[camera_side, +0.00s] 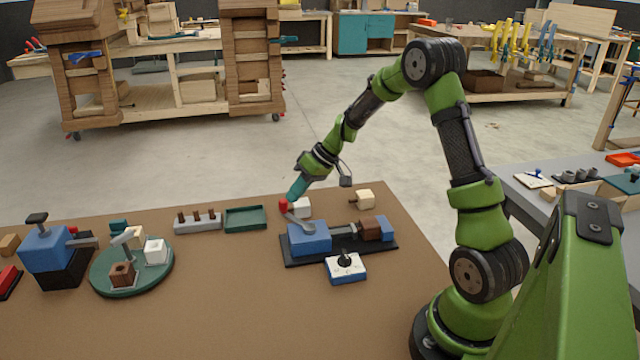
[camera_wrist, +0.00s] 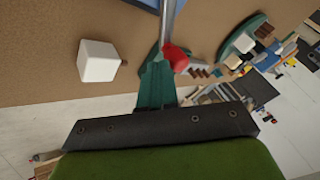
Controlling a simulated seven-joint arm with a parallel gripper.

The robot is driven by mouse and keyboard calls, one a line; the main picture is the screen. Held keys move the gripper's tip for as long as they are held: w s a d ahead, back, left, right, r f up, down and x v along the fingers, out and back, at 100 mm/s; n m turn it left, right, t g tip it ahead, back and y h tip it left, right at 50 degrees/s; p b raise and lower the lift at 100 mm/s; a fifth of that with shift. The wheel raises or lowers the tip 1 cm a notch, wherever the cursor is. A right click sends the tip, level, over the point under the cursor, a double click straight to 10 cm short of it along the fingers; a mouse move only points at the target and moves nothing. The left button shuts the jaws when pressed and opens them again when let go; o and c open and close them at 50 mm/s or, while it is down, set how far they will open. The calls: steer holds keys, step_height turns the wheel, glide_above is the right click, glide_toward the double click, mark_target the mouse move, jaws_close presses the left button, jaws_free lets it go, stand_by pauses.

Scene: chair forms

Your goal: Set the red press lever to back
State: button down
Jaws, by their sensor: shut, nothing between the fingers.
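The red press lever is a grey arm with a red knob (camera_side: 284,204), rising from a blue block (camera_side: 309,238) on a black base. The lever stands up from the left end of that block. My gripper (camera_side: 292,196), with teal fingers, is shut and empty, its tips right by the red knob. In the wrist view the red knob (camera_wrist: 176,58) sits at the end of the grey rod, close beside the teal finger area. I cannot tell whether the fingers touch the knob.
A white block (camera_side: 302,207) stands behind the press, also seen in the wrist view (camera_wrist: 98,60). A green tray (camera_side: 245,218) and a pegged rack (camera_side: 197,222) lie left. A joystick box (camera_side: 346,267) sits in front. A round turntable (camera_side: 105,280) stands farther left.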

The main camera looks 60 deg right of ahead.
mark_target(281, 201)
steer(key=shift+w+a+n+y, duration=0.2)
steer(key=shift+a+n+y, duration=0.1)
steer(key=shift+n, duration=0.2)
steer(key=a+n+g, duration=0.1)
steer(key=n, duration=0.1)
steer(key=w+a+n+g+y, duration=0.1)
steer(key=a+n+g, duration=0.1)
steer(key=shift+w+a+n+y, duration=0.1)
steer(key=shift+a+n+y, duration=0.1)
steer(key=shift+n+y, duration=0.1)
steer(key=shift+s+a+n+g, duration=0.2)
steer(key=shift+a+n+g, duration=0.85)
steer(key=shift+n, duration=0.45)
steer(key=shift+s+a+n+g, duration=0.15)
steer(key=shift+a+n+g, duration=0.7)
steer(key=shift+a+n, duration=0.5)
steer(key=shift+d, duration=0.1)
steer(key=shift+w+d, duration=0.1)
